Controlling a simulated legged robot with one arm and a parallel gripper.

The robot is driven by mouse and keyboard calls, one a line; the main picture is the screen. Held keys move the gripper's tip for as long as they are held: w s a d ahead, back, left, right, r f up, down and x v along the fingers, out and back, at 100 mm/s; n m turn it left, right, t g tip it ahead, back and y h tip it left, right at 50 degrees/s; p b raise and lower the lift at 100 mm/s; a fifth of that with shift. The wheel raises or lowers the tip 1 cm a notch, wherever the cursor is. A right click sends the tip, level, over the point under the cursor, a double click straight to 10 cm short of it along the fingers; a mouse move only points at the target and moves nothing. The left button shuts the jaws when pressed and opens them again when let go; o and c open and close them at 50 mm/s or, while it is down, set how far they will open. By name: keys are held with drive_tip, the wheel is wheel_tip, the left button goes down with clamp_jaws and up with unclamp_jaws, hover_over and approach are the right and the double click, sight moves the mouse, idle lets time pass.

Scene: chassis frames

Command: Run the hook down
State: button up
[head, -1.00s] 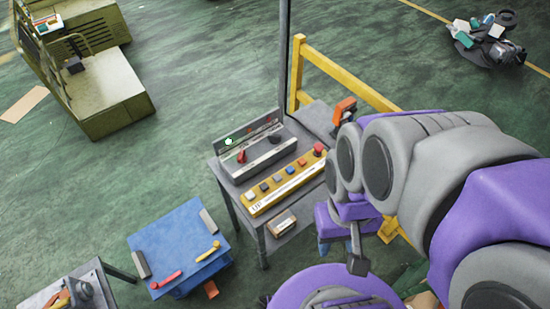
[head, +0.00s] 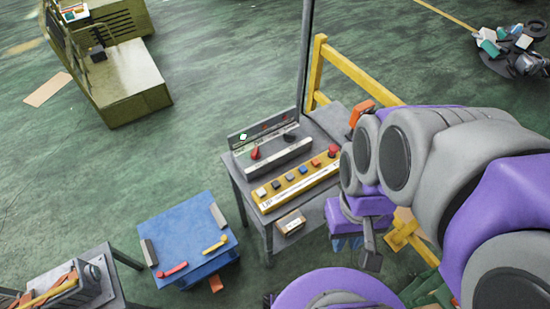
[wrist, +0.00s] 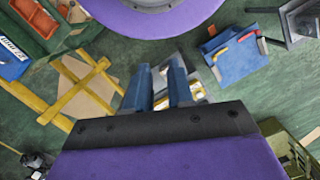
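A yellow control box (head: 322,182) with a row of several coloured buttons lies on a grey table. A red button (head: 333,151) is at its far right end, and "UP" is printed near its left end. My gripper (head: 345,242) is right of and below the box in the head view, apart from it. In the wrist view, my gripper's two blue-grey fingers (wrist: 163,72) are parted with nothing between them. Part of the yellow box (wrist: 196,90) shows beyond the right finger. No hook is visible.
Behind the box stands a grey panel (head: 280,156) with a red and a black knob. A blue table (head: 185,235) is at left, a yellow railing (head: 350,72) behind. The green floor at left has open room.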

drive_tip(key=w+f+n+b, duration=0.1)
drive_tip(key=w+b, duration=0.1)
drive_tip(key=w, duration=0.1)
drive_tip(key=w+f+n+b, duration=0.2)
drive_tip(key=w, duration=0.1)
drive_tip(key=w+a+f+n+b, duration=0.1)
drive_tip(key=w+f+b, duration=0.1)
drive_tip(key=w+b, duration=0.1)
drive_tip(key=shift+w+f+n, duration=0.1)
drive_tip(key=shift+f+n, duration=0.05)
drive_tip(key=shift+n, duration=0.25)
clamp_jaws()
drive_tip(key=w+a+f+n+b, duration=0.3)
drive_tip(key=w+f+n+b, duration=0.3)
drive_tip(key=w, duration=0.4)
drive_tip(key=w+a+f+n+t+b, duration=0.1)
drive_tip(key=w+a+f+n+b, duration=0.3)
drive_tip(key=w+f+b, duration=0.5)
drive_tip(key=w+a+f+n+b, duration=0.3)
drive_tip(key=w+f+n+b, duration=0.5)
drive_tip(key=w+f, duration=0.3)
drive_tip(key=shift+w+a+t, duration=0.2)
drive_tip(key=shift+t, duration=0.2)
